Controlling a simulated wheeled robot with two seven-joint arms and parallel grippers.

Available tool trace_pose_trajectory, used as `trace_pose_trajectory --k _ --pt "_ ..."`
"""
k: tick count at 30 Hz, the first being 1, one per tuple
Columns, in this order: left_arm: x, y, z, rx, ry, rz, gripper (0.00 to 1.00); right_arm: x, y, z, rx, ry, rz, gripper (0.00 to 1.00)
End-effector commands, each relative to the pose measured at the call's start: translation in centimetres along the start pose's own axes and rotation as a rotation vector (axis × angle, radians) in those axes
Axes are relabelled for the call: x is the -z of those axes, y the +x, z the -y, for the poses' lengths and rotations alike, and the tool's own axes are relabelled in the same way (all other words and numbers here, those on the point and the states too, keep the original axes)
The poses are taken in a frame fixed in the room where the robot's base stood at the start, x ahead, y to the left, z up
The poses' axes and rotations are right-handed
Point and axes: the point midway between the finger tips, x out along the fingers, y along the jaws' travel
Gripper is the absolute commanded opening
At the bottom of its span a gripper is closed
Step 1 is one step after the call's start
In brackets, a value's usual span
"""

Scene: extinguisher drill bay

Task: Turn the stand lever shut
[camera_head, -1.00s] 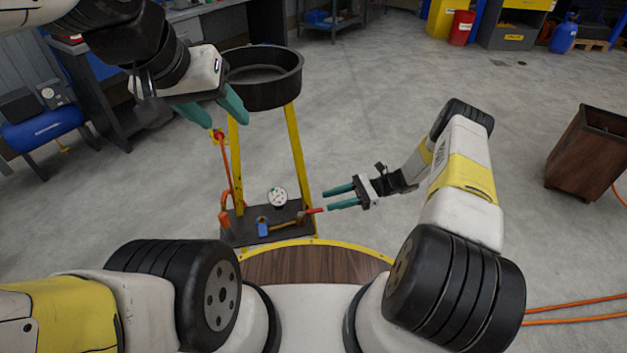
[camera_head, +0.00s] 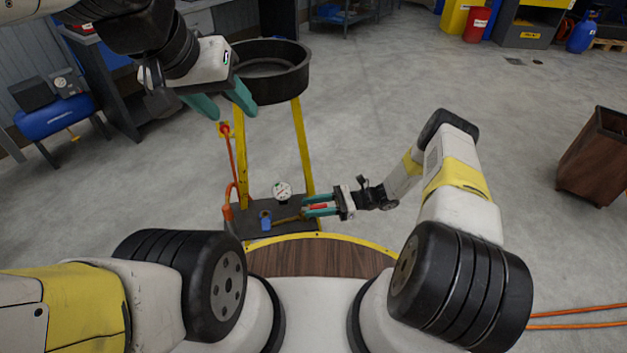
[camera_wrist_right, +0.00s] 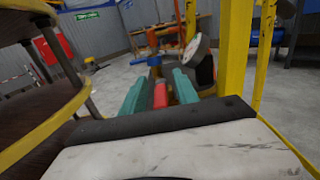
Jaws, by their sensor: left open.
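The stand (camera_head: 305,150) has yellow legs, a round black pan on top and a dark base plate low down. The red stand lever (camera_head: 319,207) extends to the right from a brass pipe on that base. My right gripper (camera_head: 306,205) has its teal fingers on either side of the lever. In the right wrist view the red lever (camera_wrist_right: 160,95) lies between the two fingers (camera_wrist_right: 160,84), with narrow gaps beside it. My left gripper (camera_head: 234,113) is open and empty, high up in front of the pan.
A white dial gauge (camera_head: 282,191) and a blue fitting (camera_head: 265,220) are on the base close to the lever. An orange hose (camera_head: 231,165) runs up the left leg. A wooden bin (camera_head: 597,160) stands at the far right.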

Motion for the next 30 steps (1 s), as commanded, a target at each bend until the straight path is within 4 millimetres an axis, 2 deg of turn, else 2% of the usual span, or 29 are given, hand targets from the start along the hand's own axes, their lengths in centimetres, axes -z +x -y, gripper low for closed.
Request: trace_pose_trajectory --k 5,9,11,30 --pt "0.0 0.0 0.0 0.0 0.0 0.0 0.5 0.0 0.0 0.0 0.0 0.0 0.0 0.36" --pt "0.0 0.0 0.0 0.0 0.0 0.0 0.5 0.01 -0.01 0.0 0.0 0.0 0.0 0.09" --pt "0.0 0.0 0.0 0.0 0.0 0.0 0.5 0.01 -0.02 0.01 0.0 0.0 0.0 0.0" --pt "0.0 0.0 0.0 0.0 0.0 0.0 0.5 0.01 -0.06 0.02 0.0 0.0 -0.001 0.0"
